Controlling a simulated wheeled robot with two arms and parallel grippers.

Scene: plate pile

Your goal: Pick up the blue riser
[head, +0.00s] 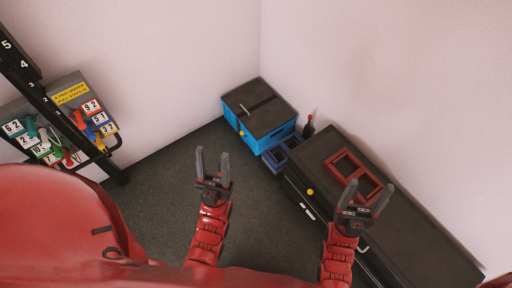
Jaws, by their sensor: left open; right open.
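The blue riser (289,143) is a dark blue open frame. It sits at the far left end of the long dark cabinet, beside the bright blue box. My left gripper (212,154) is open and empty over the dark floor, to the left of the blue riser and apart from it. My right gripper (371,187) is open and empty. In the picture it overlaps the near right part of a red frame (345,155) on the cabinet top; I cannot tell its height above it.
The long dark cabinet (425,235) runs along the right wall. A bright blue box (247,134) with a dark lid stands in the corner. A small dark bottle (308,127) is behind the blue riser. A rack with numbered tags (92,106) stands at left. Floor (160,180) between is clear.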

